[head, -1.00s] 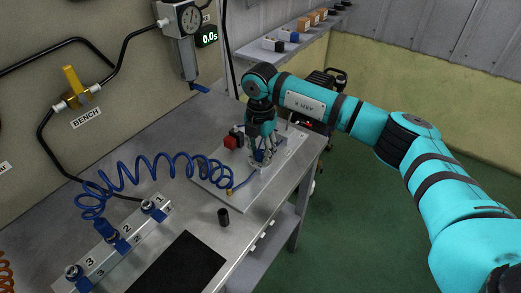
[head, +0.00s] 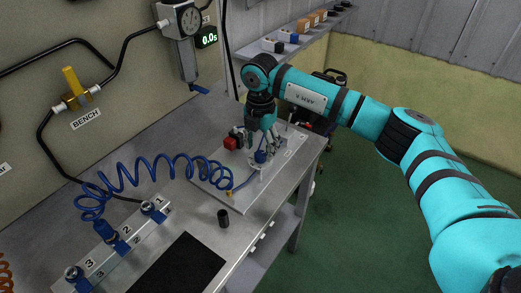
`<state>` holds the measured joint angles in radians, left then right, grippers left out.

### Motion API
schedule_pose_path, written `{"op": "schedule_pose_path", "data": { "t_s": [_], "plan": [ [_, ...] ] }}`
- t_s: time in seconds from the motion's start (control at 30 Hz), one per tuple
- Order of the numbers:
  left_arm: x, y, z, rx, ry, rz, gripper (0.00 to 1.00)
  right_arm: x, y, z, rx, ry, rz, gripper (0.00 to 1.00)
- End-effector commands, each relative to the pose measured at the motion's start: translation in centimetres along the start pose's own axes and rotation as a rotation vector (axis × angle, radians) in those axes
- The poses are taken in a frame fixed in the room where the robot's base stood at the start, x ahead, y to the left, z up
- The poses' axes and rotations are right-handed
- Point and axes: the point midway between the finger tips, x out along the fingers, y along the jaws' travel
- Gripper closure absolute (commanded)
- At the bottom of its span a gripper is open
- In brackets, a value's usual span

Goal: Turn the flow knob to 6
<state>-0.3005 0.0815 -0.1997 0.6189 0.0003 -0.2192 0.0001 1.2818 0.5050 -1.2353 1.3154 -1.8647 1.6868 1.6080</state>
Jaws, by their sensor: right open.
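The likely flow knob is a small blue knob (head: 260,156) on a fixture on the metal plate (head: 222,205). Its number marks are too small to read. My right gripper (head: 263,146) points down just above and around the blue knob, with its fingers apart. I cannot tell whether the fingers touch it. My left gripper is not in view.
A red block (head: 230,143) sits left of the gripper on the plate. A blue coiled hose (head: 150,167) runs to the plate from the numbered manifold (head: 125,243). The gauge display (head: 206,37) reads 0.0s.

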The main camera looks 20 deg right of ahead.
Motion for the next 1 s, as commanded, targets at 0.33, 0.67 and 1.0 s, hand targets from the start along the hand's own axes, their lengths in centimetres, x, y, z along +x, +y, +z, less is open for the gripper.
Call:
{"op": "schedule_pose_path", "data": {
  "t_s": [0.33, 0.67, 1.0],
  "plan": [
    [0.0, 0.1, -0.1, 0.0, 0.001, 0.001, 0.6, -7.4, 0.1, 0.1, 0.001, -0.003, 0.004, 0.45],
    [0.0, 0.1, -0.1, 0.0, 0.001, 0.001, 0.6, -9.9, 0.0, 0.1, 0.001, -0.001, 0.001, 0.45],
    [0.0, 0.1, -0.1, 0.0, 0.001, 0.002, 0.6, -9.8, 0.0, 0.1, 0.001, -0.001, 0.001, 0.45]
  ]
}}
